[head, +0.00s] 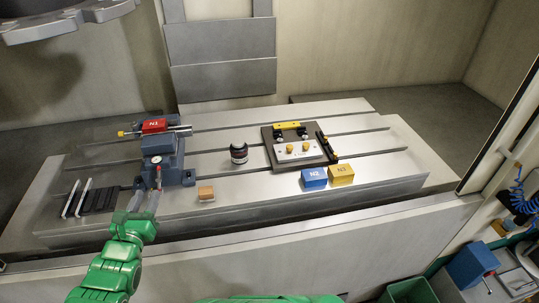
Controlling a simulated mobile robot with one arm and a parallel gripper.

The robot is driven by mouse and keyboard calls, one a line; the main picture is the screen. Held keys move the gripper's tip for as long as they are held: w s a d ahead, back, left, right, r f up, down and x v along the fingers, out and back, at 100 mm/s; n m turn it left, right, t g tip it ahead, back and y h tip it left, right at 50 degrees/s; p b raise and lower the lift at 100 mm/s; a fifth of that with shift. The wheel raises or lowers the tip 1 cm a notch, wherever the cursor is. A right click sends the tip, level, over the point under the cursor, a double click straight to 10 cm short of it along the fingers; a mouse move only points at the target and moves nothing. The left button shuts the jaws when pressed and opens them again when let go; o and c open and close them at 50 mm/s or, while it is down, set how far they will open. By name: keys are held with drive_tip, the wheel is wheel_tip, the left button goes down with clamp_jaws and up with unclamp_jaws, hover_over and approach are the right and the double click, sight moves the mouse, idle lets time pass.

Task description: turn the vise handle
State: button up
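The blue-grey vise (173,165) stands at the left of the slotted machine table. A red block marked N1 (153,126) sits at its top, by its jaws. The vise handle (158,178) seems to be the thin upright piece with a reddish part at the vise's front; it is small and hard to make out. My gripper (145,201), on the green arm, is just in front of the vise, below the handle. Its two grey fingers look apart, pointing at the vise, with nothing visible between them. I cannot tell whether a finger touches the handle.
On the slotted table (240,205) are a black rack with light rods (98,199), a wooden-topped block (206,193), a dark round part (239,153), a fixture plate (270,147), a blue N2 block (314,178) and a yellow N3 block (341,174). A grey spindle housing (60,22) hangs upper left.

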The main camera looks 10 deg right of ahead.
drive_tip(key=w+d+m+g+h, duration=0.1)
drive_tip(key=d+m, duration=0.2)
drive_tip(key=d, duration=0.1)
drive_tip(key=w+d+r+m+g+h, duration=0.1)
drive_tip(key=d+m+g+h, duration=0.1)
drive_tip(key=d, duration=0.3)
drive_tip(key=w+d+m+g+h, duration=0.2)
drive_tip(key=d+m, duration=0.2)
drive_tip(key=d, duration=0.1)
drive_tip(key=shift+d+r+m, duration=0.15)
drive_tip(key=shift+r+m, duration=0.2)
drive_tip(key=shift+m, duration=0.05)
drive_tip(key=s+d+r+m+g+y, duration=0.1)
drive_tip(key=d+r+m+g+y, duration=0.1)
drive_tip(key=d+m, duration=0.7)
drive_tip(key=s+d+r+m+g+y, duration=0.1)
drive_tip(key=d+r+m+g, duration=0.3)
drive_tip(key=d+m, duration=0.5)
drive_tip(key=shift+s+r+m+g+y, duration=0.35)
drive_tip(key=shift+m+g+y, duration=0.55)
drive_tip(key=shift+m+g, duration=0.3)
